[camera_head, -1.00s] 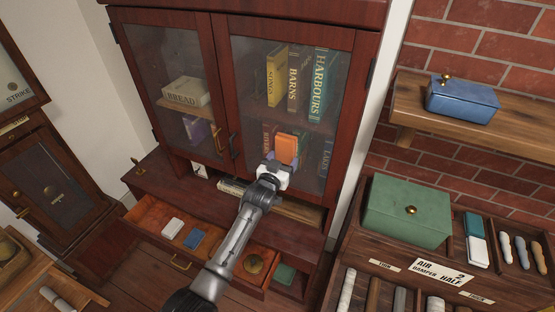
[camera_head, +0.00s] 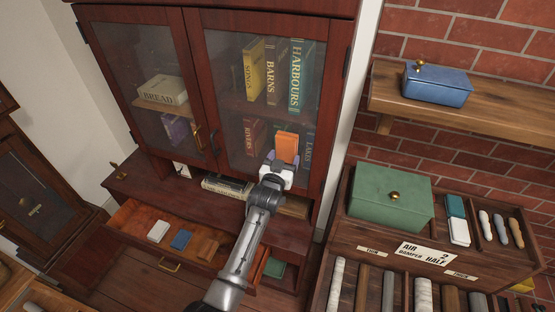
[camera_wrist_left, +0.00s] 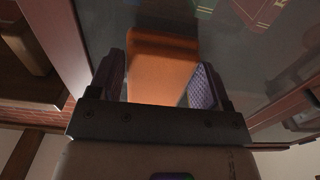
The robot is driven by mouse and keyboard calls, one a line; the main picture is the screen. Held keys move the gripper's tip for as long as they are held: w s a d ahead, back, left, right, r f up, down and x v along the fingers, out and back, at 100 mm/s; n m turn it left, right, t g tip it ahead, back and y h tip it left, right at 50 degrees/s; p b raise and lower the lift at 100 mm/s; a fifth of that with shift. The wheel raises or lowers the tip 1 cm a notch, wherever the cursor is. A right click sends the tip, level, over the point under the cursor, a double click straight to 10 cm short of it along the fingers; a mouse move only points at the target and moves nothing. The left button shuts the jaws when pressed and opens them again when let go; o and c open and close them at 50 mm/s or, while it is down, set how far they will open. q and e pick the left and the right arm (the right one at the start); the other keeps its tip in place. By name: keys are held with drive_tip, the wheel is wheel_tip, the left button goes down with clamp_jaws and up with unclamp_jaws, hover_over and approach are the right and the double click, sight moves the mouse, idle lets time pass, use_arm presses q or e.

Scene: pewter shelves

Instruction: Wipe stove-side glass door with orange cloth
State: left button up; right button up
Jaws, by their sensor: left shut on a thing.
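The orange cloth (camera_head: 287,147) is a small folded block, held at the lower part of the cabinet's right glass door (camera_head: 225,75). My left gripper (camera_head: 279,164) is shut on it, and its arm reaches up from the bottom of the head view. In the left wrist view the cloth (camera_wrist_left: 160,65) sits between the two ridged fingers, with the glass (camera_wrist_left: 225,70) right behind it. The cloth looks against or very near the pane; I cannot tell whether it touches. The left glass door (camera_head: 150,60) is shut beside it. My right gripper is not in view.
Books such as the yellow one (camera_head: 255,70) stand behind the glass. An open drawer (camera_head: 130,225) with small blocks juts out below. At right are a green box (camera_head: 390,195), a rack of rods, and a shelf (camera_head: 470,118) with a blue box (camera_head: 437,86).

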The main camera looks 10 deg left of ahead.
use_arm(q)
drive_tip(key=shift+d, duration=0.4)
drive_tip(key=shift+s+r, duration=0.1)
drive_tip(key=shift+r, duration=0.05)
drive_tip(key=shift+w+a+p, duration=0.15)
drive_tip(key=shift+a+p, duration=0.2)
drive_tip(key=shift+a, duration=0.6)
drive_tip(key=shift+w+a+p, duration=0.1)
drive_tip(key=shift+a+p, duration=0.2)
drive_tip(key=shift+a, duration=0.6)
drive_tip(key=shift+w+a+p, duration=0.15)
drive_tip(key=shift+a+p, duration=0.2)
drive_tip(key=shift+a, duration=1.2)
drive_tip(key=shift+w+a, duration=0.15)
drive_tip(key=shift+a, duration=0.95)
drive_tip(key=shift+w+a, duration=0.15)
drive_tip(key=shift+a, duration=0.95)
drive_tip(key=shift+s, duration=0.1)
drive_tip(key=p, duration=0.6)
approach(258, 144)
